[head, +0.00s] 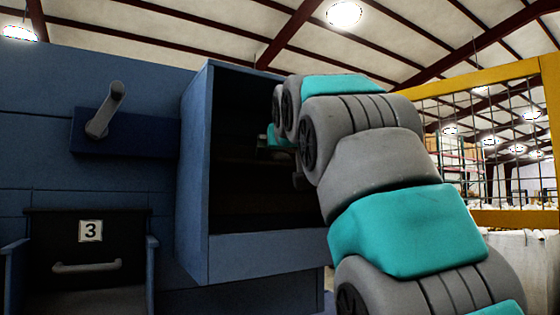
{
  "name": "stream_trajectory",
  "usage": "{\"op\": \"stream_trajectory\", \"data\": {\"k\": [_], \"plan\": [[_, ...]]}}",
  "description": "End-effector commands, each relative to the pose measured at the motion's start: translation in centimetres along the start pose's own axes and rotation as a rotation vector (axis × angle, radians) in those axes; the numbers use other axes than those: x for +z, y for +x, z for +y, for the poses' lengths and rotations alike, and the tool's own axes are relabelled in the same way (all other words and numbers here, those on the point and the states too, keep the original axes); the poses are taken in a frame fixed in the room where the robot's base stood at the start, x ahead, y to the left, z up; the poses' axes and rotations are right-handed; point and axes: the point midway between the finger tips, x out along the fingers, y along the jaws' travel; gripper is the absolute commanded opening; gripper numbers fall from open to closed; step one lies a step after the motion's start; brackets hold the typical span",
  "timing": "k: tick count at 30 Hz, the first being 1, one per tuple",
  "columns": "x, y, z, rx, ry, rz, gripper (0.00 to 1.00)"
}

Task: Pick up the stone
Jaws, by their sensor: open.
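No stone can be made out in the head view. My arm reaches from the lower right into the dark opening of a blue box-like housing. The end of my arm is in shadow at the opening. My gripper (264,153) shows only dimly there, below a small teal wrist part. It is open, and nothing can be seen between its fingers. The inside of the housing (235,215) is too dark to show what lies in it.
The housing's side wall (195,180) and lower edge stand close around my arm. At left are a grey lever (103,112) and a black drawer (90,255) marked 3 with a handle. A yellow-framed mesh fence (480,78) stands at right.

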Motion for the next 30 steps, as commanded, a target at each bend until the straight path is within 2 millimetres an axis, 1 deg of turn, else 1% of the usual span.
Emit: {"op": "stream_trajectory", "data": {"k": [1,2,26,27,30], "plan": [[0.01,0.0,0.0,0.0,0.0,0.0,1.0],[0.01,0.0,0.0,0.0,0.0,0.0,0.97],[0.07,0.05,0.02,0.0,0.0,-0.002,0.07],[0.06,0.04,0.02,0.0,0.0,-0.001,0.04],[0.06,0.04,0.02,0.0,0.0,-0.001,0.04]]}}
